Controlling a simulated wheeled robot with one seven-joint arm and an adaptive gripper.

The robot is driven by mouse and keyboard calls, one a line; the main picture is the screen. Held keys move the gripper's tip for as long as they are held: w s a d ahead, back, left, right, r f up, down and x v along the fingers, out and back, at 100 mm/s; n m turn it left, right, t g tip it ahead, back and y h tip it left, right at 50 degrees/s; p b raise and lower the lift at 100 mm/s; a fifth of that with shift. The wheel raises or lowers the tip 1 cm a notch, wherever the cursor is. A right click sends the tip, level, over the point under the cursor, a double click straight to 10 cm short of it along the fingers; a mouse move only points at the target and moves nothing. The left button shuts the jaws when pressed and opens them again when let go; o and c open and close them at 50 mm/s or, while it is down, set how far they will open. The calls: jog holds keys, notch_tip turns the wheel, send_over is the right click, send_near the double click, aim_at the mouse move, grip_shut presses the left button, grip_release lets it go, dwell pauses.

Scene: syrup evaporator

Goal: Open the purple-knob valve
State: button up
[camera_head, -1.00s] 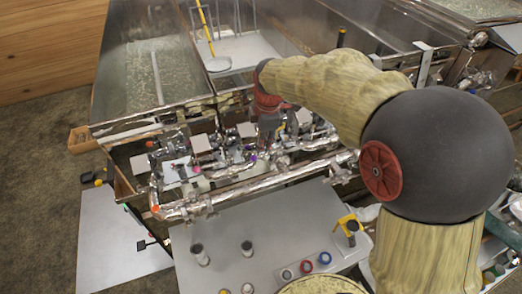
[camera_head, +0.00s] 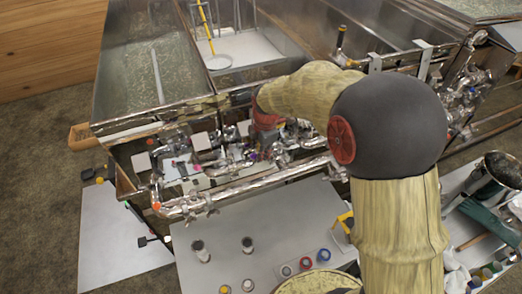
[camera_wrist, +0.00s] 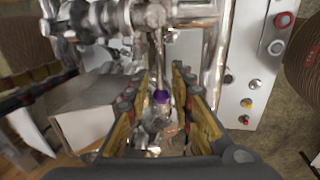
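The purple knob (camera_wrist: 161,97) shows in the wrist view on a shiny metal valve, among silvery pipes. My gripper (camera_wrist: 162,72) is open, with one padded finger on each side of the knob and visible gaps between. I cannot tell how deep the knob sits between the fingers. In the head view my gripper (camera_head: 265,142) reaches down to the pipework in front of the evaporator pans, and my wrist largely hides the valve there.
A long horizontal pipe (camera_head: 240,192) runs in front of the valves. The metal pans (camera_head: 140,80) rise behind. A pale box (camera_wrist: 72,110) lies close left of my fingers.

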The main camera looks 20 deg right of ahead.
jog(key=c, duration=0.5)
jog(key=shift+r, duration=0.1)
grip_shut()
